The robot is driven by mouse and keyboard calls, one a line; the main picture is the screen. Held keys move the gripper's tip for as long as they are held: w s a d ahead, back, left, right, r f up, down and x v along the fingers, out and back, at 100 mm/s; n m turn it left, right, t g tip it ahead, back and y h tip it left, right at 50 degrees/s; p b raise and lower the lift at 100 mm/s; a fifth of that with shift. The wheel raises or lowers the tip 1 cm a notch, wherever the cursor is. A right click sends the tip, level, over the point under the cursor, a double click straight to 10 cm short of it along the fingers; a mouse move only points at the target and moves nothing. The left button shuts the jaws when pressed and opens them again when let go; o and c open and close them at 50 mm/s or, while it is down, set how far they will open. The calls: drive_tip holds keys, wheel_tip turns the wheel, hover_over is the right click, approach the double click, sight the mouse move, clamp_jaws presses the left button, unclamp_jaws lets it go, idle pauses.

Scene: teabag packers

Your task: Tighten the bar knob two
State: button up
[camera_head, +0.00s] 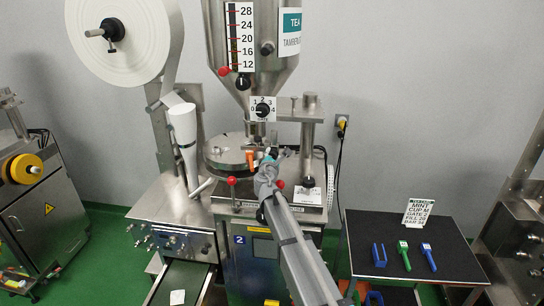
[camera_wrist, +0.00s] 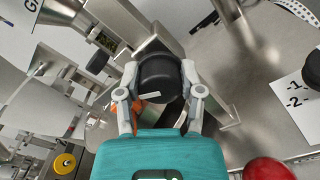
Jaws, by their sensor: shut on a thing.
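In the wrist view my gripper (camera_wrist: 161,76) is shut on a black round knob (camera_wrist: 160,68) with a white line on its face. One grey finger lies on each side of the knob. The knob sits at a metal bracket on the packing machine. In the head view my gripper (camera_head: 268,162) is over the machine's top, by the round metal plate (camera_head: 228,150), and hides the knob. Which bar knob this is, and how tight it is, I cannot tell.
A red ball knob (camera_wrist: 268,169) is close at lower right in the wrist view, with a numbered white plate (camera_wrist: 301,95) above it. A hopper (camera_head: 262,60) and a dial (camera_head: 263,110) stand above. A black table (camera_head: 385,222) holds colored scoops and a card (camera_head: 418,212).

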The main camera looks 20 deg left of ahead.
drive_tip(key=m, duration=1.3)
drive_tip(key=shift+f, duration=0.15)
idle(0.4)
drive_tip(key=o, duration=1.2)
drive_tip(key=shift+c, duration=0.2)
drive_tip(key=shift+s+d, duration=0.1)
drive_tip(key=v, duration=1.1)
drive_tip(key=shift+s, duration=0.35)
drive_tip(key=shift+d, duration=0.15)
